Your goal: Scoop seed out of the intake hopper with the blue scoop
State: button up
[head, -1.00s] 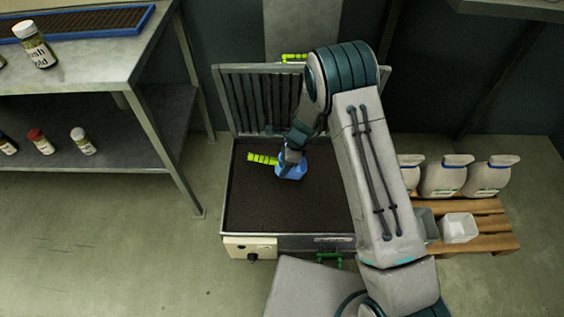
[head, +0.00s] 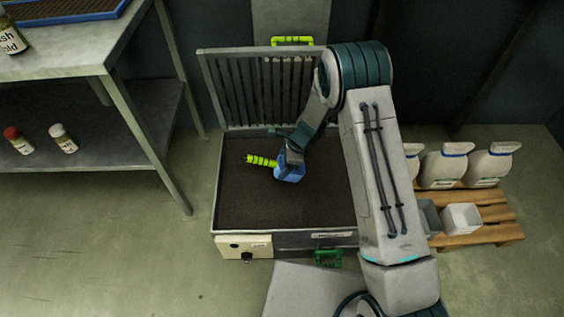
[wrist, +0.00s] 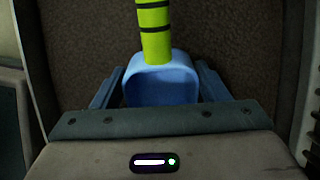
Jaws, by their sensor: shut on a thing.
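The blue scoop (head: 289,174) has a yellow-green handle (head: 262,161) with black bands. It is over the dark seed (head: 270,205) in the intake hopper (head: 217,190), a wide metal box with a raised slatted grate behind it. My gripper (head: 291,160) is shut on the scoop's blue bowl. In the wrist view the bowl (wrist: 160,78) sits between my two fingers (wrist: 160,92), and the handle (wrist: 155,30) points away from my palm. I cannot tell whether the bowl touches the seed or holds any.
A metal workbench (head: 140,125) with jars stands at the left. At the right, white sacks (head: 445,168) and a small white bin (head: 462,218) sit on a wooden pallet (head: 500,232). A control box (head: 240,247) is on the hopper's front. The floor at the front left is clear.

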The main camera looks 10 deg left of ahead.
notch_tip(320, 180, down, 9)
jog(key=d+b, duration=0.1)
jog(key=b, duration=0.4)
jog(key=shift+w+d+b, duration=0.2)
jog(key=shift+b, duration=0.1)
jog(key=shift+f, duration=0.1)
jog(key=shift+f+b, duration=1.15)
jog(key=shift+f, duration=0.6)
jog(key=shift+r, duration=0.15)
dwell(0.9)
